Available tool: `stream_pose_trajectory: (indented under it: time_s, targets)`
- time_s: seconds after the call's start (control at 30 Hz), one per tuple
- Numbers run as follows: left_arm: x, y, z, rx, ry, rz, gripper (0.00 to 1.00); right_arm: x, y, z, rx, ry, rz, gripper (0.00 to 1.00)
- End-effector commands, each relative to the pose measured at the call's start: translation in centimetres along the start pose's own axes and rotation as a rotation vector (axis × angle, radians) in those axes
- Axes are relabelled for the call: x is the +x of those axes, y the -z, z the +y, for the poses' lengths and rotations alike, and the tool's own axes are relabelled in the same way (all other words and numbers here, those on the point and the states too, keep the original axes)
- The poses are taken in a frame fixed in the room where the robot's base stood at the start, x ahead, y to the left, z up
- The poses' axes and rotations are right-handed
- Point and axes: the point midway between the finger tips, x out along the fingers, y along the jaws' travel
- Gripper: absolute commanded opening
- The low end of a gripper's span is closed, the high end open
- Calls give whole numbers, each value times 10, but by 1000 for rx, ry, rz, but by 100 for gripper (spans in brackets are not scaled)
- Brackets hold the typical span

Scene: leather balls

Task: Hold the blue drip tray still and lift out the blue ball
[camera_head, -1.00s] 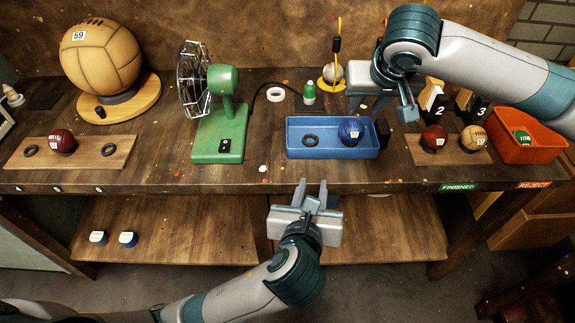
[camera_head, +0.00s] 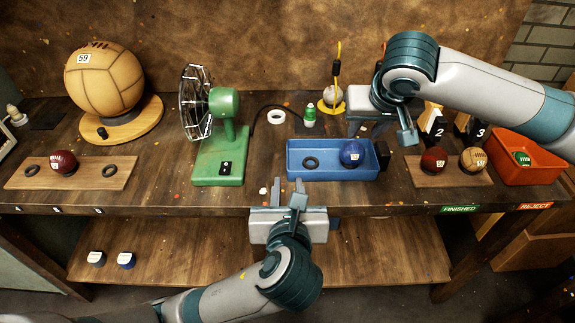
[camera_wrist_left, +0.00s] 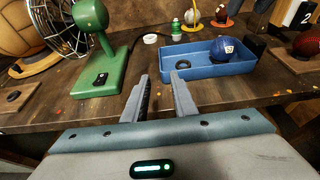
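The blue drip tray (camera_head: 332,173) lies on the bench, and it also shows in the left wrist view (camera_wrist_left: 215,69). The blue ball (camera_head: 351,153) sits inside its right half; the ball shows in the left wrist view too (camera_wrist_left: 223,47). A black ring (camera_head: 311,162) lies empty in the tray's left half. My left gripper (camera_head: 288,184) is open and empty at the bench's front edge, just in front of the tray's left end. My right gripper (camera_head: 366,129) looks open and empty, above and behind the tray's right half. Nothing touches the ball visibly except the tray.
A green fan (camera_head: 218,160) stands left of the tray. A black block (camera_head: 382,155) is at the tray's right end. A wooden board with a dark red ball (camera_head: 434,160) and a tan ball (camera_head: 473,160) lies right, beside an orange bin (camera_head: 530,174).

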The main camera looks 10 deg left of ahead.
Motion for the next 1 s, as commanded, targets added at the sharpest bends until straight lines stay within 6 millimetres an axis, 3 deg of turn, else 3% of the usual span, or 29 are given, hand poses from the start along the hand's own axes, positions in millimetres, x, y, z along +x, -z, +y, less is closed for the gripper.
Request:
stream_pose_trajectory:
  time_s: [0.27, 1.0]
  targets:
    - [32, 0, 1, 2, -4, -1, 25, 0, 0, 0, 0, 0, 0, 31]
    - [149, 0, 1, 0, -3, 2, 25, 0, 0, 0, 0, 0, 0, 31]
